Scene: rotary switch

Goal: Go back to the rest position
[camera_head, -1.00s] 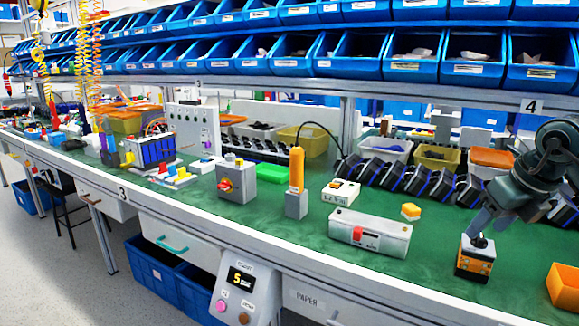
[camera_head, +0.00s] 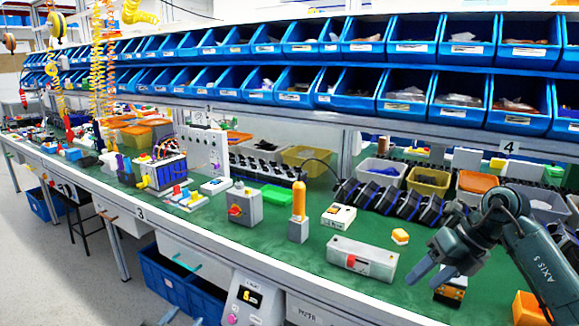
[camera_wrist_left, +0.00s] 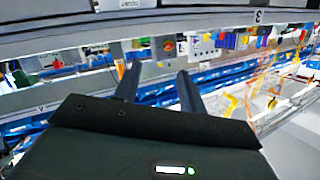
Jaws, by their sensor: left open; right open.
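My right gripper (camera_head: 426,277) is open and empty. It hangs just left of and in front of a small orange-and-black box (camera_head: 452,288), and its wrist partly hides that box's top. A grey box with a red rotary knob on a yellow plate (camera_head: 241,207) stands on the green bench top, well away from the right gripper. My left gripper (camera_wrist_left: 158,88) shows in the left wrist view with its two dark fingers apart and nothing between them. It is in front of the bench, with the bench edge beyond its fingers.
Blue bins (camera_head: 408,90) line shelves behind. An orange bin (camera_head: 528,308) is at lower right.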

